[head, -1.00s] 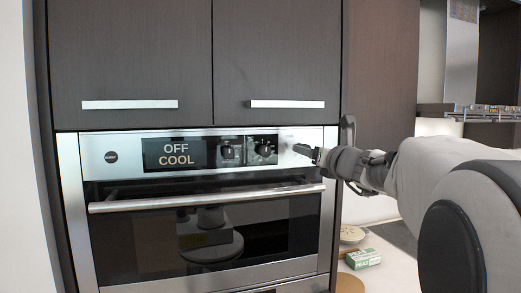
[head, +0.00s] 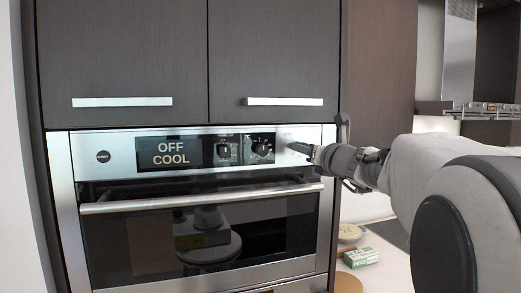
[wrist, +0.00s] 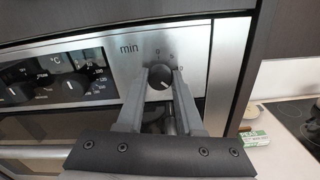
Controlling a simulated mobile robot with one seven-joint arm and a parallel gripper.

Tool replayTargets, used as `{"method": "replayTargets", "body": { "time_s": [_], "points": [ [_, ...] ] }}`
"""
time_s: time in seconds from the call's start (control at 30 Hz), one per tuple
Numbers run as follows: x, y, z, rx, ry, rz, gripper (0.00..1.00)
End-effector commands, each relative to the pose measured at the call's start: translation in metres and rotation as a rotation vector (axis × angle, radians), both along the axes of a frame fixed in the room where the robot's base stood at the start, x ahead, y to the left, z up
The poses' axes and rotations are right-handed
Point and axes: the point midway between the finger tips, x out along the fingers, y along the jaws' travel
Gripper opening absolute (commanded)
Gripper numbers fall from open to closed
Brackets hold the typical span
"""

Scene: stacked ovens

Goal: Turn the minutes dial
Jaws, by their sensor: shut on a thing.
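The minutes dial (wrist: 160,78) is a small dark round knob under the "min" label on the steel oven panel (head: 300,134). My gripper (wrist: 163,74) has one finger on each side of it and is shut on it, reaching in from the right. In the head view, my gripper (head: 300,149) is at the right end of the panel and hides the dial. The display (head: 169,153) reads "OFF COOL".
Two other dark knobs (head: 263,148) sit left of the minutes dial. The oven door handle (head: 190,201) runs just below the panel. Dark cupboards (head: 270,60) are above.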

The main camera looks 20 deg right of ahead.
Motion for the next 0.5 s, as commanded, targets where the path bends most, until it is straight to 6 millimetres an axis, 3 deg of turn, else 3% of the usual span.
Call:
{"method": "replayTargets", "body": {
  "time_s": [0.5],
  "points": [
    [0.0,0.0003,-0.0029,-0.133,-0.007,0.001,0.0]
  ]
}}
